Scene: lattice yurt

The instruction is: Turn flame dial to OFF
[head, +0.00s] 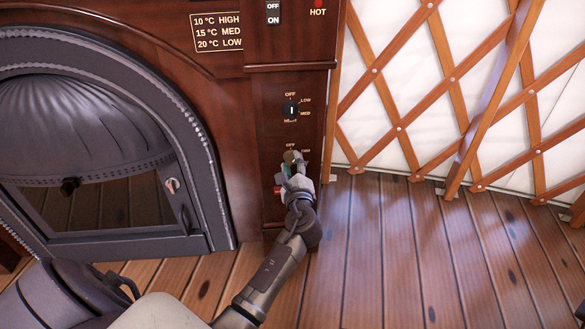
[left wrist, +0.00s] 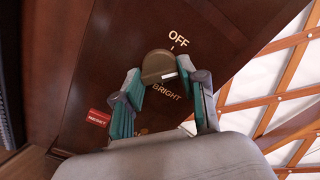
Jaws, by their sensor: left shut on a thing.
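The flame dial (left wrist: 158,66) is a round brownish knob on the dark wood panel. The wrist view shows OFF printed above it, with a small tick, and BRIGHT below it. A white mark on the knob's lower right edge is on the BRIGHT side, away from OFF. In the head view the knob (head: 291,157) is partly hidden by my left gripper. My left gripper (left wrist: 160,75) is shut on the dial, with one teal-padded finger on each side of it; it also shows in the head view (head: 293,165). My right gripper is in neither view.
A red RESET label (left wrist: 98,117) is left of my fingers. A dark arched stove (head: 85,150) stands at left, a lattice wall (head: 440,90) at right.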

